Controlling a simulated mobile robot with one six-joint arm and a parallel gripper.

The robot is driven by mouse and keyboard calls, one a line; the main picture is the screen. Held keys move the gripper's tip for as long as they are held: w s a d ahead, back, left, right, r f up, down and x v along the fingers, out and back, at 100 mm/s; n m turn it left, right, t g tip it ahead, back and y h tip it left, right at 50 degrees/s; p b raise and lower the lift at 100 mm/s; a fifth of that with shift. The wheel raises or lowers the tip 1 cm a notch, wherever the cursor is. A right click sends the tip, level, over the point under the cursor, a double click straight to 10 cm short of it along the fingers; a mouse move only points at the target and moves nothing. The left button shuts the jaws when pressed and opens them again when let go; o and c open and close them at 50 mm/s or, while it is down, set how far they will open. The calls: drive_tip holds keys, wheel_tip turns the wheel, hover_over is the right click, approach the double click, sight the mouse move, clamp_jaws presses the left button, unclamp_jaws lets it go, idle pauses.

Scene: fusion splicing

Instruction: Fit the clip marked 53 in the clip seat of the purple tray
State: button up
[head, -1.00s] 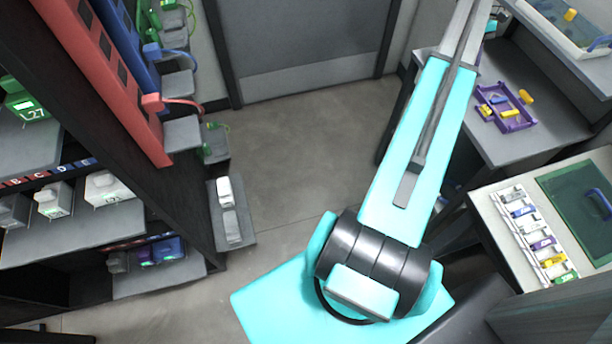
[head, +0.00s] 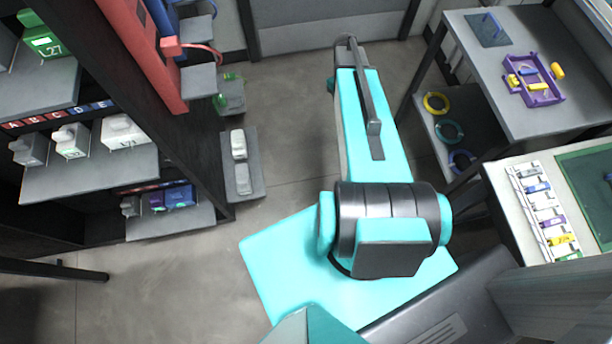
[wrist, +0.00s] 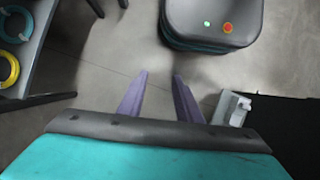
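The purple tray (head: 546,101) lies on the grey table at the upper right in the head view. Blue and yellow pieces sit in it, and a yellow piece (head: 557,70) lies just outside its right side. I cannot read a 53 on any piece, and the clip seat is too small to make out. My gripper (wrist: 160,76) shows in the wrist view with its two purple fingers apart. Only floor shows between them, and it holds nothing. It is away from the tray, over the floor left of the tables.
A white strip (head: 517,187) with several coloured clips lies on the near right table beside a green mat (head: 590,185). Coloured rings (head: 449,131) lie on a lower shelf. The dark shelving (head: 95,183) at left holds several boxes.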

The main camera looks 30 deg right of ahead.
drive_tip(key=s+a+f, duration=0.4)
drive_tip(key=s+a, duration=0.2)
drive_tip(key=a, duration=0.2)
drive_tip(key=s+a+f, duration=0.4)
drive_tip(key=s+a, duration=0.2)
drive_tip(key=a, duration=0.3)
drive_tip(key=s+a+f+g, duration=0.1)
drive_tip(key=s+a+f, duration=0.3)
drive_tip(key=a, duration=0.5)
drive_tip(key=shift+s+n+h, duration=0.3)
drive_tip(key=shift+s, duration=0.8)
drive_tip(key=shift+d, duration=0.15)
